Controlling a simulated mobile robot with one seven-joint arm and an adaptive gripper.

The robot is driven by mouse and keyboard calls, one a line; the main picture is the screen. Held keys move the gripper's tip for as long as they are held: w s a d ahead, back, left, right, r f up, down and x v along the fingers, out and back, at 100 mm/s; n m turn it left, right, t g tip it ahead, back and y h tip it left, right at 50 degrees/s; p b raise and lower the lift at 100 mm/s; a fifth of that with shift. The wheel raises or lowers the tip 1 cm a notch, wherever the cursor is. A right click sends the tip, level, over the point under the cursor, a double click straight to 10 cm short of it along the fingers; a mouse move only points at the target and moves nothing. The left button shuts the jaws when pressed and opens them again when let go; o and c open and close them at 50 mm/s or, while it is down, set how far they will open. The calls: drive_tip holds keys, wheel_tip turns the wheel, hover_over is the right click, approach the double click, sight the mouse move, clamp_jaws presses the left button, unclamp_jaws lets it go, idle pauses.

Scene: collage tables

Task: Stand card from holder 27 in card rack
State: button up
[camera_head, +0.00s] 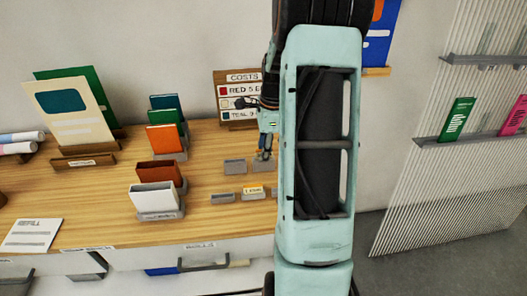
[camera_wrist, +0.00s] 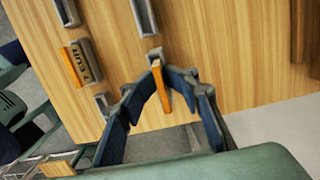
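My gripper (camera_head: 266,150) points down over the small grey holders at the table's right part, partly hidden behind my arm in the head view. In the wrist view, the fingertips of my gripper (camera_wrist: 163,76) close in on both sides of a thin orange card (camera_wrist: 162,92). The card's far end is at a small grey holder (camera_wrist: 154,56); I cannot tell whether it is still seated there. No holder number is readable. A wooden rack with a "COSTS" strip and lettered cards (camera_head: 238,77) stands at the back; I cannot tell whether it is the card rack.
Nearby are other grey holders (camera_head: 234,166), one with an orange-yellow card (camera_head: 253,190). Larger stands with brown (camera_head: 158,175), orange (camera_head: 164,139) and green cards stand left. A ribbed wall panel with shelves (camera_head: 420,138) is at right. Bare wood (camera_head: 110,212) lies toward the front.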

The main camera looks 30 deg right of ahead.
drive_tip(key=shift+s+f, duration=0.15)
drive_tip(key=shift+f, duration=0.2)
drive_tip(key=shift+r, duration=0.2)
wheel_tip(320, 180, up, 13)
drive_tip(key=d, duration=0.1)
drive_tip(key=shift+s+d, duration=0.15)
drive_tip(key=shift+d, duration=0.05)
drive_tip(key=shift+r, duration=0.1)
idle(0.3)
